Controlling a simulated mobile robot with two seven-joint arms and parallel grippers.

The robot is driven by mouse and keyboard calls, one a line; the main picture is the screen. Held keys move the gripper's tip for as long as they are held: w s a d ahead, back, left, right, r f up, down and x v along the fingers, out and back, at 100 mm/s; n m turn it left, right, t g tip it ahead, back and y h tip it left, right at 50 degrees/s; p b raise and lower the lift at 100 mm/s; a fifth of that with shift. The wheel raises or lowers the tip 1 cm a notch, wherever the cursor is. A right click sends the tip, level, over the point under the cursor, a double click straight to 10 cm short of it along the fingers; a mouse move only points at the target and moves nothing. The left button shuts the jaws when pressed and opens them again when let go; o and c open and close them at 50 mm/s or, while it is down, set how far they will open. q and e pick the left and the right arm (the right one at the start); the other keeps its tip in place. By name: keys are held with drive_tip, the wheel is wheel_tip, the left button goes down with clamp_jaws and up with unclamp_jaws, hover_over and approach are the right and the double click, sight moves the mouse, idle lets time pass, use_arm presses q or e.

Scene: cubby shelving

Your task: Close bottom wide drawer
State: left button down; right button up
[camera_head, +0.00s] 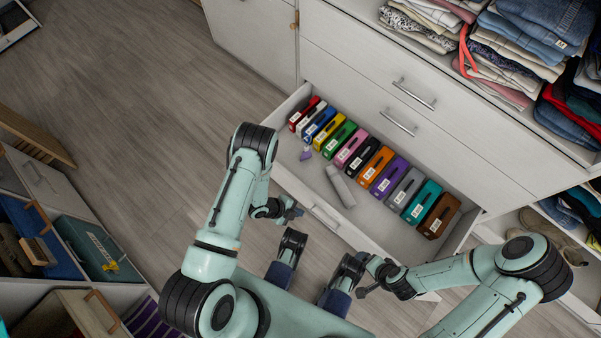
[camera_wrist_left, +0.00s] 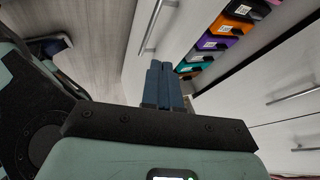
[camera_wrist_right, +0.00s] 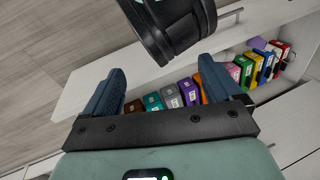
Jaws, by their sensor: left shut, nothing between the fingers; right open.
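The bottom wide drawer (camera_head: 375,232) is pulled well out of the white cabinet. A row of coloured boxes (camera_head: 376,166), a grey long item (camera_head: 340,185) and a small purple item (camera_head: 306,154) lie in it. Its front has a bar handle (camera_head: 324,217), which also shows in the left wrist view (camera_wrist_left: 154,27). My left gripper (camera_head: 294,211) is shut and empty, just outside the drawer front near the handle; I cannot tell whether it touches. My right gripper (camera_head: 364,276) is open and empty, outside the drawer front and lower in the head view.
Folded clothes (camera_head: 520,45) fill the upper shelves. Shoes (camera_head: 545,235) sit in a cubby at the right. Another shelving unit (camera_head: 75,240) stands at the left. Wooden floor (camera_head: 130,90) is clear between.

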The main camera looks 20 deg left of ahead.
sight(323, 207)
use_arm(q)
drive_tip(key=w+d+f+b, duration=0.1)
drive_tip(key=w+f, duration=0.1)
drive_tip(key=w+d+f+b, duration=0.1)
drive_tip(key=w+d+f, duration=0.1)
drive_tip(key=w+d+f+b, duration=0.1)
drive_tip(key=f, duration=0.1)
drive_tip(key=shift+w+d, duration=0.35)
drive_tip(key=shift+w, duration=0.05)
drive_tip(key=shift+w+d, duration=0.1)
drive_tip(key=shift+w, duration=0.25)
use_arm(e)
drive_tip(key=w+d+f+t, duration=0.1)
drive_tip(key=w+d+f, duration=0.1)
drive_tip(key=w+f, duration=0.1)
drive_tip(key=shift+w+d+f+h, duration=0.25)
drive_tip(key=shift+d+f+h, duration=0.1)
drive_tip(key=shift+f, duration=0.4)
